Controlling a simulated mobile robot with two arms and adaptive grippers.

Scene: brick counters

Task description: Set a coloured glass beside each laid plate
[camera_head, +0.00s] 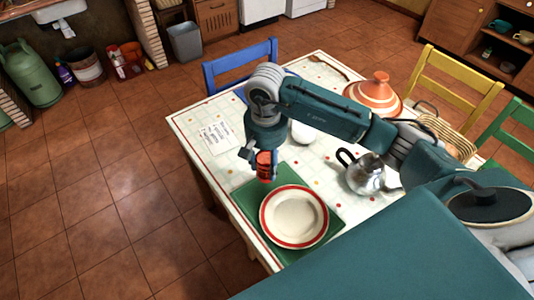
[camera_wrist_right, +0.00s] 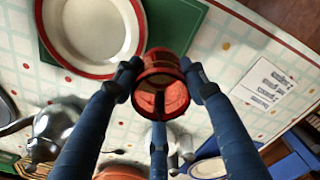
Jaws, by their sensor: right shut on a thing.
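My right gripper (camera_head: 264,158) is shut on a red glass (camera_head: 265,169), held upright near the green mat's (camera_head: 246,196) far edge. The wrist view shows the red glass (camera_wrist_right: 163,88) between the fingers of my right gripper (camera_wrist_right: 162,75). I cannot tell whether its base touches the table. A white plate with a red rim (camera_head: 294,216) lies on the green mat, close to the glass; it also shows in the wrist view (camera_wrist_right: 90,32). Part of another plate (camera_wrist_right: 209,168) shows near the blue chair. My left gripper is not in view.
A metal teapot (camera_head: 367,174) stands right of the plate. An orange striped tagine (camera_head: 378,95) and a wooden spoon (camera_head: 328,66) are farther back. A written card (camera_head: 211,137) lies at the table's left. Blue (camera_head: 240,62), yellow (camera_head: 457,85) and green (camera_head: 510,130) chairs surround the table.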

